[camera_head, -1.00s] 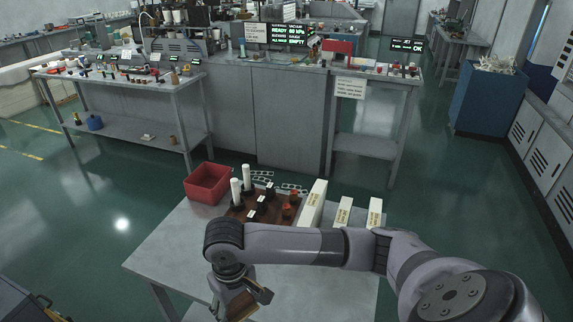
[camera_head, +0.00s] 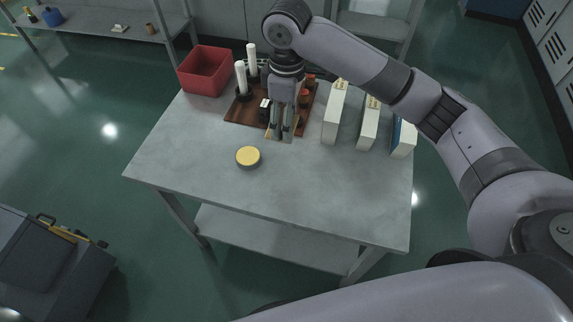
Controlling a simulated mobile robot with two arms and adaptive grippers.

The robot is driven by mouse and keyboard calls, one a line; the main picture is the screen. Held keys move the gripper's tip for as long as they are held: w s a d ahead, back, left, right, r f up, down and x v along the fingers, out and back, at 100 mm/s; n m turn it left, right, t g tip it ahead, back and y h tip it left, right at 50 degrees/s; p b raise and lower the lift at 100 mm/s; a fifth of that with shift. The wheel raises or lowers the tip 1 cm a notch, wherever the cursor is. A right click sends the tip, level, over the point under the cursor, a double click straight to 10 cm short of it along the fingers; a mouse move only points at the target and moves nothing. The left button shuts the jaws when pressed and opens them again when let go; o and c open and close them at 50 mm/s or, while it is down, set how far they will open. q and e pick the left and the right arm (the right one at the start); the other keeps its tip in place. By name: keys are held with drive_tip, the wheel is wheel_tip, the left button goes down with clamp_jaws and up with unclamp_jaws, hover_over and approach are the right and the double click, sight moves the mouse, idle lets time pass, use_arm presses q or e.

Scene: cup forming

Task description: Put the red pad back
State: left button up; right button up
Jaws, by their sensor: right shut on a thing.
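My right gripper (camera_head: 282,135) points down over the front edge of the brown board (camera_head: 239,114). It is shut on a small tan flat piece (camera_head: 286,138) at its fingertips, mostly hidden by the fingers. I cannot tell whether that is the red pad. Orange-red pieces (camera_head: 304,99) stand on the board's right side, partly behind the gripper. Two white cylinders on dark bases, the front one (camera_head: 241,78) and the rear one (camera_head: 252,62), stand at the board's left. My left gripper is not in view.
A round yellow-topped disc (camera_head: 248,156) lies on the grey table (camera_head: 310,195) in front of the board. A red bin (camera_head: 205,72) stands at the back left. Several upright white boxes (camera_head: 335,112) stand right of the board. The table's front is clear.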

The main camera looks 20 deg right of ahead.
wheel_tip(320, 180, down, 5)
hover_over(286, 169)
wheel_tip(286, 169, down, 7)
drive_tip(key=shift+f, duration=0.1)
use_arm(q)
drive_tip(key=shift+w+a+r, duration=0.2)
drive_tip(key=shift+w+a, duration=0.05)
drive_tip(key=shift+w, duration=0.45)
use_arm(e)
drive_tip(key=shift+f, duration=2.4)
drive_tip(key=o, duration=1.1)
drive_tip(key=shift+f, duration=0.1)
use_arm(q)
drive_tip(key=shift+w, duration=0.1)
use_arm(e)
wheel_tip(286, 169, up, 12)
